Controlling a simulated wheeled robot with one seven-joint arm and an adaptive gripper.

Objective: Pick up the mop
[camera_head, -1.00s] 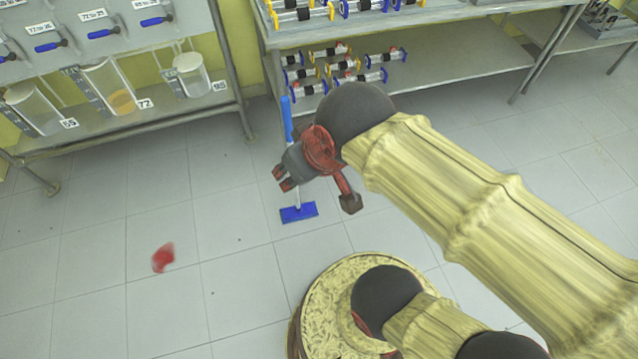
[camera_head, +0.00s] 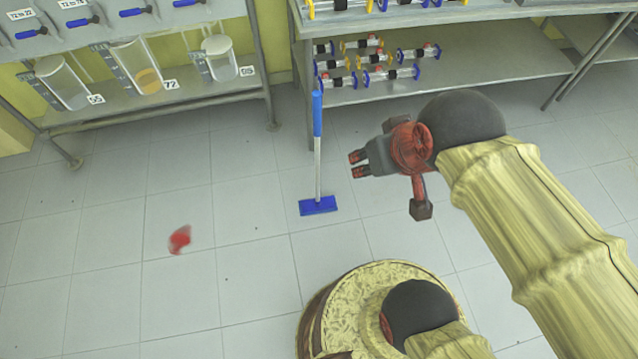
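The mop (camera_head: 318,160) stands upright on the tiled floor, its blue-topped handle near the front leg of the right-hand shelf table. Its blue head (camera_head: 318,205) lies flat on the floor, and the whole mop is in plain view. My gripper (camera_head: 356,164) is to the right of the handle and points left towards it, with a gap between them in the picture. Its two fingertips show apart with nothing between them.
A metal table (camera_head: 440,95) with small glass reactors stands behind the mop. A rack with graduated vessels (camera_head: 200,85) stands at the left. A red spill (camera_head: 180,239) marks the floor at lower left. The floor around it is free.

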